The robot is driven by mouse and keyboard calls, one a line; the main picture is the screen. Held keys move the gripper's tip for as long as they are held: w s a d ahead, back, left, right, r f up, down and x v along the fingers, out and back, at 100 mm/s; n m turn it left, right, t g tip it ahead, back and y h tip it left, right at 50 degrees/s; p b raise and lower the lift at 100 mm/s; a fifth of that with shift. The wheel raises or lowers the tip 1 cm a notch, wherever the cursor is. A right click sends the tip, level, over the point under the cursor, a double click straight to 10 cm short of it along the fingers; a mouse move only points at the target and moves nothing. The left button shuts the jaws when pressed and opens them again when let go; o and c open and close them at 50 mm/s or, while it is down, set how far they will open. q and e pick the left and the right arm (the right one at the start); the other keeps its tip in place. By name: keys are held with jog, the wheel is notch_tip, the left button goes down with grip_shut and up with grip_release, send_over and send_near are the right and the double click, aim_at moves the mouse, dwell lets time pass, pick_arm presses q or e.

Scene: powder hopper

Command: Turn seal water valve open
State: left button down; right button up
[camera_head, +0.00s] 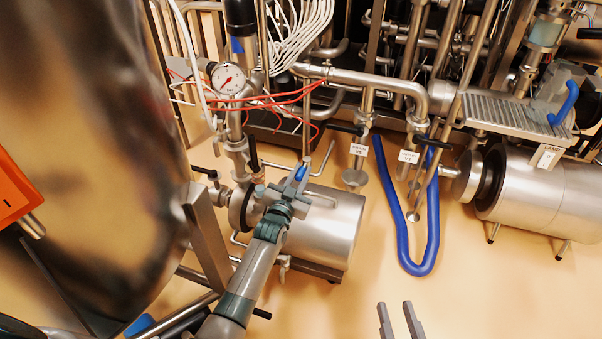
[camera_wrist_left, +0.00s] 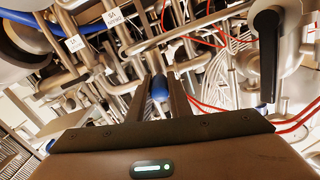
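My left gripper (camera_head: 294,182) is in front of the steel pump, below the pipework. A small blue handle-like piece (camera_head: 300,173) shows at its fingertips. In the left wrist view, the two dark fingers (camera_wrist_left: 161,92) stand a little apart with the blue piece (camera_wrist_left: 159,88) between them. I cannot tell whether they press on it, or whether it is the seal water valve's handle. A black lever (camera_head: 252,151) is just left of the gripper; a large black lever (camera_wrist_left: 267,50) shows at right in the wrist view. My right gripper (camera_head: 398,320) is open and empty above the floor.
A pressure gauge (camera_head: 228,79) and red wires (camera_head: 280,100) are above left of the pump (camera_head: 325,226). A blue hose (camera_head: 404,240) loops down to the right. A large steel motor (camera_head: 540,195) stands far right. Open floor lies at lower right.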

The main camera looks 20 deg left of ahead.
pick_arm(q)
jog(key=shift+w+a+r+m+h, duration=0.1)
jog(key=shift+a+r+m+h, duration=0.15)
jog(key=shift+m+h, duration=0.35)
jog(key=shift+a+f+h, duration=0.1)
jog(key=shift+a+h, duration=0.05)
jog(key=shift+h, duration=0.35)
jog(key=c, duration=1.6)
grip_release()
jog(key=shift+f, duration=0.1)
